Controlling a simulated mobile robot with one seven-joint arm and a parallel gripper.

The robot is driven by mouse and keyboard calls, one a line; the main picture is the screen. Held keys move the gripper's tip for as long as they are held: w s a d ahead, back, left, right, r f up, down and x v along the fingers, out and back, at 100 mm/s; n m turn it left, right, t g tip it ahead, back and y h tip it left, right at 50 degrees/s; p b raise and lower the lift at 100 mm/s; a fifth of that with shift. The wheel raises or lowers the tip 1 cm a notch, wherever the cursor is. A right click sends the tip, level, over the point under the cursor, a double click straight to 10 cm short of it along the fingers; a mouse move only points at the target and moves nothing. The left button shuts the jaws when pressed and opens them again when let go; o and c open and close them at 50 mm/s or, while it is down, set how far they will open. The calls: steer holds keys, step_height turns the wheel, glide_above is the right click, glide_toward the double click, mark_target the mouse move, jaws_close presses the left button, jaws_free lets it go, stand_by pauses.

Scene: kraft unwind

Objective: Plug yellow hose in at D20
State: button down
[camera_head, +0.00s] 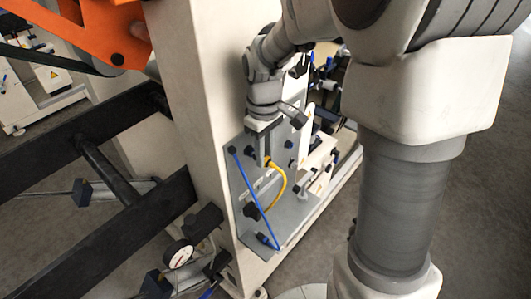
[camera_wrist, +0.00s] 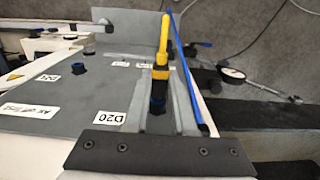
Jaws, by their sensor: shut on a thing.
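The yellow hose (camera_head: 281,181) curves from below my gripper (camera_head: 264,151) down to a dark fitting low on the grey panel (camera_head: 289,218). In the wrist view the yellow hose (camera_wrist: 161,60) ends in a dark plug (camera_wrist: 157,92) between the fingers of my gripper (camera_wrist: 163,100), which is shut on it. The D20 label (camera_wrist: 110,118) is on the panel just left of the fingers. The port at D20 is hidden by the gripper, and I cannot tell whether the plug is seated.
A blue hose (camera_head: 254,197) runs down the panel, close beside my gripper in the wrist view (camera_wrist: 187,80). Other dark ports and labels (camera_wrist: 48,78) are on the panel. A pressure gauge (camera_head: 178,253) and black beams (camera_head: 130,240) stand at left.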

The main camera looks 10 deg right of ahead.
stand_by(0.4)
steer(key=c, duration=0.7)
jaws_free()
steer(key=shift+w, duration=0.1)
steer(key=shift+o, duration=0.2)
steer(key=shift+r, duration=0.1)
step_height(320, 180, up, 16)
steer(key=s+d+f+m+t+b, duration=0.1)
steer(key=s+f+m+t, duration=0.1)
steer(key=s, duration=0.6)
steer(key=s+d+f+m+t+b, duration=0.1)
steer(key=s+f+m+t, duration=0.2)
steer(key=s, duration=0.6)
steer(key=shift+d+f+m+t+b, duration=0.15)
steer(key=shift+f+m+t+b, duration=0.25)
steer(key=shift+m, duration=0.7)
